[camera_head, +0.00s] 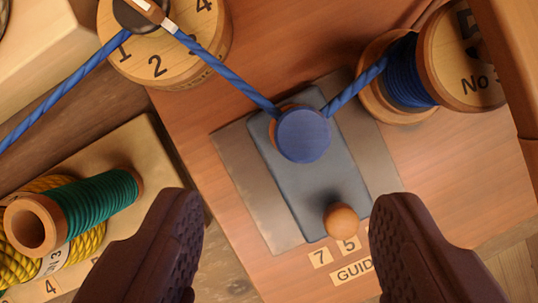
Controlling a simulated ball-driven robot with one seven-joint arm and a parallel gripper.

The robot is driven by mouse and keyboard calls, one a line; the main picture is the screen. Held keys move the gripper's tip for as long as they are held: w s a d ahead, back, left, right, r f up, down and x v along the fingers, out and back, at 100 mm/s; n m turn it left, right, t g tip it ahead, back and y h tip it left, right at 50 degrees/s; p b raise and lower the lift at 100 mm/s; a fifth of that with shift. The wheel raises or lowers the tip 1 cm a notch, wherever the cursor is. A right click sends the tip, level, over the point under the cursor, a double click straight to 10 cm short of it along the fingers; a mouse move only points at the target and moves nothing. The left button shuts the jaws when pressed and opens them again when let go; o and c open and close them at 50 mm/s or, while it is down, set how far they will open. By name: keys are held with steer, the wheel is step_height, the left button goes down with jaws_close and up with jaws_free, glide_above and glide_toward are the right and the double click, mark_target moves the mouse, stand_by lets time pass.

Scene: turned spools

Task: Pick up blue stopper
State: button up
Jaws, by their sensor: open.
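The blue stopper (303,136) is a round blue disc on top of a brown wooden piece, at the upper end of a dark grey block (315,190). Blue cord touches or passes by it on both sides. My gripper (285,240) shows two dark, ridged fingers at the bottom of the camera_head view, spread wide apart and empty. The stopper lies beyond the fingertips, up the picture and between their lines. A round wooden knob (342,221) on the block's lower end is nearer the right finger.
A spool of blue cord (410,72) lies upper right. A numbered wooden disc (165,45) stands upper left, with blue cord (68,97) running past it. A green-wound spool (95,203) and yellow rope (82,243) lie lower left. Small number tiles (347,245) sit below the block.

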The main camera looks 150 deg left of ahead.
mark_target(302, 138)
steer(key=b+x, duration=0.1)
steer(key=x, duration=0.1)
steer(key=b+x, duration=0.1)
steer(key=x, duration=0.2)
steer(key=d+x, duration=0.1)
steer(key=x, duration=0.1)
steer(key=shift+f+b, duration=0.15)
steer(key=shift+b, duration=0.25)
steer(key=shift+c, duration=0.4)
steer(key=c, duration=1)
